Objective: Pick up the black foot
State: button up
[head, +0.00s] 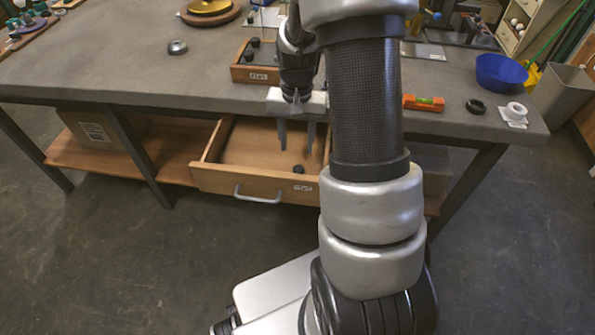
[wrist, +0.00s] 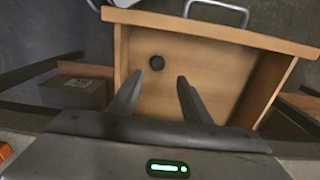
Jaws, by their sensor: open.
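A small black foot (head: 298,169) lies on the floor of an open wooden drawer (head: 262,190), near the drawer's front in the head view. In the wrist view the foot (wrist: 157,62) is a dark round piece on the bare drawer floor, beyond the fingertips and a little left of the gap between them. My gripper (head: 297,148) hangs above the drawer with its fingers pointing down. Its fingers (wrist: 157,80) are apart, with nothing between them. The foot and the gripper do not touch. More black pieces (head: 254,42) sit in a small wooden box (head: 256,74) on the bench.
The grey bench top (head: 120,60) overhangs the rear of the drawer. A metal handle (head: 258,197) is on the drawer front. A blue bowl (head: 500,72), an orange level (head: 423,103) and a black ring (head: 475,106) are on the bench at right. The drawer floor around the foot is clear.

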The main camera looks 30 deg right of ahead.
aim_at(299, 168)
jog(key=f+b, duration=0.1)
jog(key=f, duration=0.3)
jog(key=f+b, duration=0.1)
jog(key=f, duration=0.4)
jog(key=shift+s+d+f, duration=0.15)
jog(key=shift+d, duration=0.05)
jog(key=c, duration=1)
